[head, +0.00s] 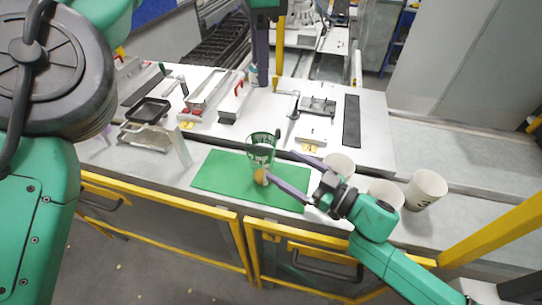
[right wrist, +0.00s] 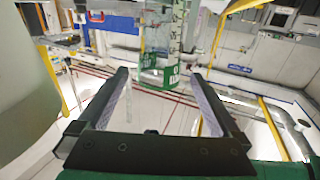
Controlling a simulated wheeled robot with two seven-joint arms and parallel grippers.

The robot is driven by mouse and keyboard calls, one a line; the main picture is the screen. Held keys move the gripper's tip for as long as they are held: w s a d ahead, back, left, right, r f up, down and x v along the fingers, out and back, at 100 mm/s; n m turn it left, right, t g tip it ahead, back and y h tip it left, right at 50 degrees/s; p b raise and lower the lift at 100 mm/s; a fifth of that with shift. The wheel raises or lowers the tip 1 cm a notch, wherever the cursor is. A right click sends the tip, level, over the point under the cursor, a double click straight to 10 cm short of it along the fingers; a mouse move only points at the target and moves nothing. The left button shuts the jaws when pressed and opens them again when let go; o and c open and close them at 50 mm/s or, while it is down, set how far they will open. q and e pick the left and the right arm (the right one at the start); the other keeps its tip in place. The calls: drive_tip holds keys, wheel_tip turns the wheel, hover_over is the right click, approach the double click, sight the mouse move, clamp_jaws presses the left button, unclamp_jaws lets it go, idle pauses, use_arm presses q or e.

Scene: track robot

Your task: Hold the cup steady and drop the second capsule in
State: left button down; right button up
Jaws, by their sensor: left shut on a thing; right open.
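A clear cup with green markings (head: 262,152) stands upright on the green mat (head: 215,172); it also shows in the right wrist view (right wrist: 163,45). My right gripper (head: 279,165) is open, its fingers reaching in from the right toward the cup, which appears between or just beyond the fingertips; I see no clear contact. A small yellow-brown rounded thing (head: 261,177), perhaps a capsule, shows at the cup's base by the near fingertip; I cannot tell if it is inside. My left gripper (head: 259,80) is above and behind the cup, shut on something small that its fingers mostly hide.
Three white cups (head: 426,187) stand to the right, partly behind my right arm. Metal fixtures and a dark tray (head: 148,110) lie at the back left. A bracket fixture (head: 317,105) and a black strip (head: 351,121) lie at the back right. Yellow rails (head: 160,210) edge the front.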

sight(252, 148)
drive_tip(key=x, duration=0.7)
drive_tip(key=shift+w, duration=0.2)
drive_tip(key=shift+w+a, duration=0.25)
drive_tip(key=shift+a, duration=0.25)
drive_tip(key=c, duration=1.4)
drive_tip(key=shift+o, duration=0.2)
use_arm(q)
wheel_tip(252, 148, down, 8)
drive_tip(key=shift+h, duration=0.3)
